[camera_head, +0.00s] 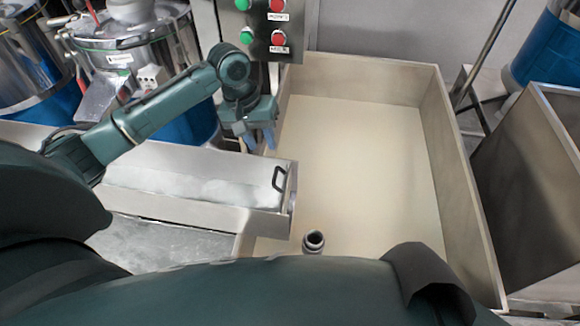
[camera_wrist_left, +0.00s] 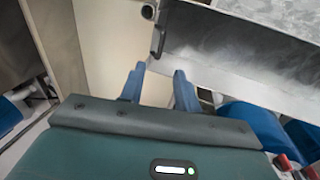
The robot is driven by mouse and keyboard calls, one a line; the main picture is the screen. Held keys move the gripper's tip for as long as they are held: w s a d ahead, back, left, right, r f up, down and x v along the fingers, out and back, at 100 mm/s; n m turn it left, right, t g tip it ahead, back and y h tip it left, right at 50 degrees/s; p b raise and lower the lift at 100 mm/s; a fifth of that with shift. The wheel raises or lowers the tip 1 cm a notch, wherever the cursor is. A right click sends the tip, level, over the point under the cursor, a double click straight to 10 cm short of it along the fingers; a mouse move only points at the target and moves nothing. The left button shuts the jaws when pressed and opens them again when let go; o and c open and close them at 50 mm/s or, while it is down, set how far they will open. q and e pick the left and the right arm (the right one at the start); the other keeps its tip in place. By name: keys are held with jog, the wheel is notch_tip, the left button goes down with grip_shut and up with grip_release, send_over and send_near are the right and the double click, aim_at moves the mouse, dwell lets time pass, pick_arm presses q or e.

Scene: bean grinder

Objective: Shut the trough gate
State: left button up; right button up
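The metal trough (camera_head: 190,193) runs in from the left and ends over the large cream bin. A black handle (camera_head: 279,178) sits at its right end, by the gate (camera_head: 291,190); I cannot tell how far the gate stands open. In the left wrist view the trough (camera_wrist_left: 235,50) lies beyond the fingers, and the handle (camera_wrist_left: 158,40) shows just past the fingertips. My left gripper (camera_head: 261,141) is just behind the trough's end, apart from the handle. Its blue fingers (camera_wrist_left: 159,70) are spread with nothing between them. My right gripper is not in view.
The cream bin (camera_head: 360,150) is empty over most of its floor. A control panel (camera_head: 265,30) with red and green buttons stands behind my left gripper. Steel and blue drums (camera_head: 135,60) stand at the back left, and a metal container (camera_head: 535,190) at the right.

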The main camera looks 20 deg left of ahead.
aim_at(274, 176)
pick_arm(q)
jog(key=x, duration=1.2)
jog(key=shift+w+a, duration=0.1)
jog(key=shift+a, duration=0.05)
grip_shut()
dwell(0.4)
